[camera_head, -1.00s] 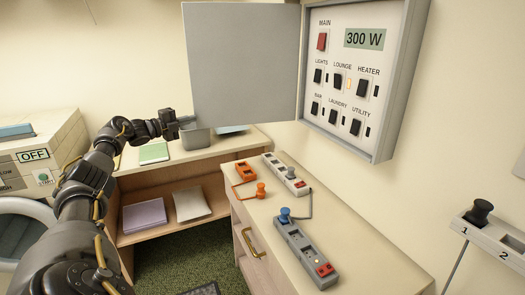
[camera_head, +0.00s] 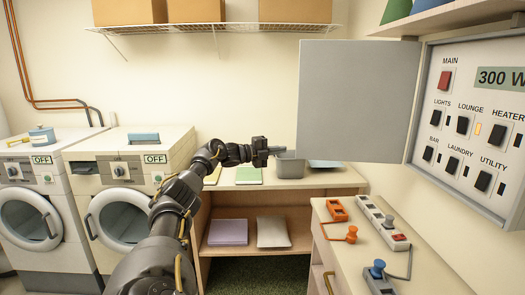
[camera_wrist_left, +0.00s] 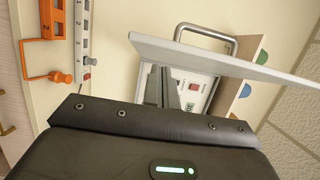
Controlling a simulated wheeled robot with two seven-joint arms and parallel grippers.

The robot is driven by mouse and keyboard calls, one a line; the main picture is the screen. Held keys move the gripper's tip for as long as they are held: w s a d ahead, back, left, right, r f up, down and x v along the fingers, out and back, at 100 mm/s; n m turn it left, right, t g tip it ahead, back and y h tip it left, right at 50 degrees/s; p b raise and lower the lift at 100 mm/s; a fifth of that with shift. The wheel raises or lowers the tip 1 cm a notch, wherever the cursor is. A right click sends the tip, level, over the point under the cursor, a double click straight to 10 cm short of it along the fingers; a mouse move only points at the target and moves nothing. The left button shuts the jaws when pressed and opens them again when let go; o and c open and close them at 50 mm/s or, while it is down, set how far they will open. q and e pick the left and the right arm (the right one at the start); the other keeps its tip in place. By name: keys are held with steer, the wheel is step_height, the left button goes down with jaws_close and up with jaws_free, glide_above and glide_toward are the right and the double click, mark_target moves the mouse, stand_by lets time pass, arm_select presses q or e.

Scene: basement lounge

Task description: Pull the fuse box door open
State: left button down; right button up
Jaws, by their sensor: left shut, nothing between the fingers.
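The fuse box (camera_head: 468,130) is on the wall at the right, with a MAIN switch, several smaller switches and a 300 W display. Its grey door (camera_head: 356,98) stands wide open, swung out to the left, and shows its plain face. My left gripper (camera_head: 276,151) is shut and empty, just below and left of the door's lower left part. In the left wrist view the gripper fingers (camera_wrist_left: 161,88) lie near the door (camera_wrist_left: 210,58), which has a metal handle (camera_wrist_left: 212,38); I cannot tell if they touch. My right gripper is not in view.
A cabinet top (camera_head: 390,272) below the fuse box holds an orange power strip (camera_head: 337,210) and a white power strip (camera_head: 380,222). A low shelf unit (camera_head: 330,180) with a grey bin (camera_head: 290,167) stands behind my left gripper. Two washing machines are at the left.

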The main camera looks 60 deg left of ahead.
arm_select(q)
steer(key=shift+s+a+r+p, duration=0.1)
steer(key=shift+s+a+p, duration=0.35)
steer(key=shift+a, duration=0.35)
steer(key=shift+s+a+f+p, duration=0.1)
steer(key=shift+s+a+p, duration=0.2)
steer(key=shift+s+a, duration=0.4)
steer(key=shift+s+a+r+p, duration=0.1)
steer(key=shift+s+a+p, duration=0.3)
steer(key=shift+a, duration=0.5)
